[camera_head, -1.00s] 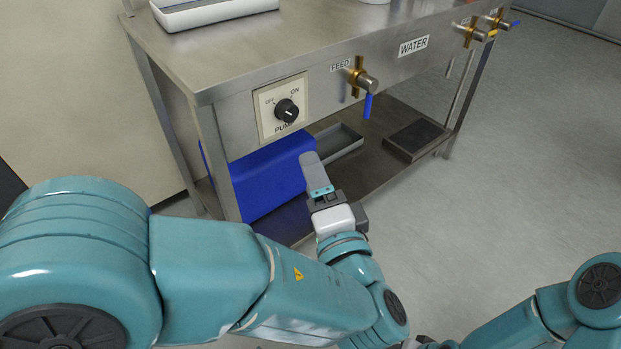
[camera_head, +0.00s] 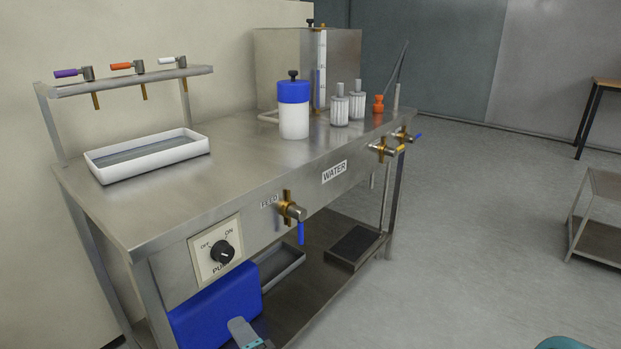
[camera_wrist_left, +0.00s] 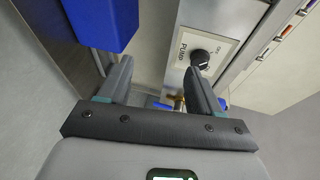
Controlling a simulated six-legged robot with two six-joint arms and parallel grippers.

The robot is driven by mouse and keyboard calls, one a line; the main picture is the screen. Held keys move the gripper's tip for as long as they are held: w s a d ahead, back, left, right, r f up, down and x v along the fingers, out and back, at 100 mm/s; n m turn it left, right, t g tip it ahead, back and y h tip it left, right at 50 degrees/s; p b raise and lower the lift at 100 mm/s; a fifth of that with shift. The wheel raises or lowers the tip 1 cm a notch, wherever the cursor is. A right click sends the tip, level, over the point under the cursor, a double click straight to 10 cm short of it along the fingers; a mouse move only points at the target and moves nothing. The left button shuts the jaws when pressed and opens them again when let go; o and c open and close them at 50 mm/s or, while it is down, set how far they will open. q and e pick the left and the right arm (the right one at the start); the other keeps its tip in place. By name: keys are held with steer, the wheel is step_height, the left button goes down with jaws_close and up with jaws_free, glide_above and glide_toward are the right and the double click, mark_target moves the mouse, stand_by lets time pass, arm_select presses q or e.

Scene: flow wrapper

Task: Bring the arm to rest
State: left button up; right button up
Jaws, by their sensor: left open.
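My left gripper shows in the head view (camera_head: 243,333) only as a grey finger at the bottom edge, in front of the blue box (camera_head: 215,308) under the steel table (camera_head: 190,195). In the left wrist view my left gripper (camera_wrist_left: 158,85) is open, its two grey fingers apart with nothing between them. Beyond the fingers are the pump panel with its black knob (camera_wrist_left: 205,59) and the blue box (camera_wrist_left: 103,22). The gripper appears clear of both. My right gripper is out of view.
The table carries a white tray (camera_head: 103,168), a blue-and-white bottle (camera_head: 293,118) and two ribbed containers. The feed valve (camera_head: 291,210) with a blue handle juts from the front, right of the pump knob (camera_head: 222,252). Open floor lies to the right.

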arm_select(q)
steer(key=s+a+f+g+h+p, duration=0.3)
steer(key=s+a+f+g+p, duration=0.25)
steer(key=s+g+p, duration=0.55)
steer(key=s+d+r+n+g+h+p, duration=0.45)
steer(key=s+d+n+h+p, duration=0.3)
steer(key=p, duration=0.75)
steer(key=shift+w+a+r+n+t+h+p, duration=0.35)
steer(key=shift+w+n+t+h+p, duration=0.2)
steer(key=shift+n+p, duration=0.6)
steer(key=shift+w+a+r+n+t+h+p, duration=0.4)
steer(key=shift+n+t+p, duration=0.2)
steer(key=shift+p, duration=0.95)
steer(key=shift+w+a+r+n+t+h+p, duration=0.35)
steer(key=shift+w+n+t+h+p, duration=0.2)
steer(key=shift+n+p, duration=0.6)
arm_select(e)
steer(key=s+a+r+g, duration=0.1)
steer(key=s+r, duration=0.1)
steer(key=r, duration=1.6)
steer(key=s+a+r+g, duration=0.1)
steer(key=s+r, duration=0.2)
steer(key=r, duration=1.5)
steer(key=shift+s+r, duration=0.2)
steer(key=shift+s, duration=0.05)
